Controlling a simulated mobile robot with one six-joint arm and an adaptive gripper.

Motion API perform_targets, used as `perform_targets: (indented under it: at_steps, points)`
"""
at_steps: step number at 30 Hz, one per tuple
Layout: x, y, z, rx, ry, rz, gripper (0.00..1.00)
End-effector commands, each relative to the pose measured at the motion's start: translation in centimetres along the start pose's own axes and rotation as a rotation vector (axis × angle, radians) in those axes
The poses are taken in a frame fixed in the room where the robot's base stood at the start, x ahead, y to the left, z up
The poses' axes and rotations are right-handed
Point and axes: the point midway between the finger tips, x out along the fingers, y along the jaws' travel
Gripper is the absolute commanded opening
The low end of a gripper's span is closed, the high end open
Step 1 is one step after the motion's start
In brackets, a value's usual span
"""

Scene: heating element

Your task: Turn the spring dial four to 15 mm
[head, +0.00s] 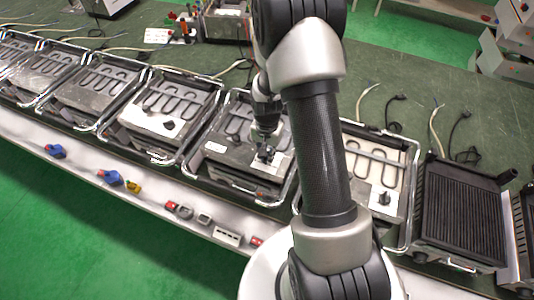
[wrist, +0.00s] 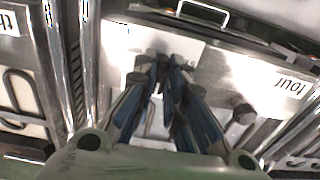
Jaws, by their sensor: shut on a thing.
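The unit with the label "four" (wrist: 288,86) is under my gripper in the wrist view; the label appears upside down at the right. In the head view this heating unit (head: 217,147) is a grey metal box with a pale plate at its front right. My gripper (head: 265,154) reaches down onto that plate. In the wrist view my gripper (wrist: 167,66) has its blue-sided fingers close together, shut on a small dark dial that the fingertips mostly hide. Its pointer and any scale cannot be read. A dark round knob-like piece (wrist: 245,113) shows to the right of the fingers.
Similar heating units stand in a row on both sides, with one (head: 165,108) to the left. A black ribbed grill unit (head: 462,210) stands at the right. Metal frame bars run close beside my gripper. Connectors (head: 112,179) lie along the front ledge.

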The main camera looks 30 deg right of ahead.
Motion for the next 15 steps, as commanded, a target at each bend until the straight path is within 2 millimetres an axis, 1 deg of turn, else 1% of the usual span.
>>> perform_targets:
  at_steps: [11,12,15]
  points:
    - [-0.05,-0.04,-0.06,0.004,0.002,-0.001,0.00]
    - [-0.05,-0.04,-0.06,0.004,0.002,-0.001,0.12]
    - [-0.05,-0.04,-0.06,0.004,0.001,-0.001,0.19]
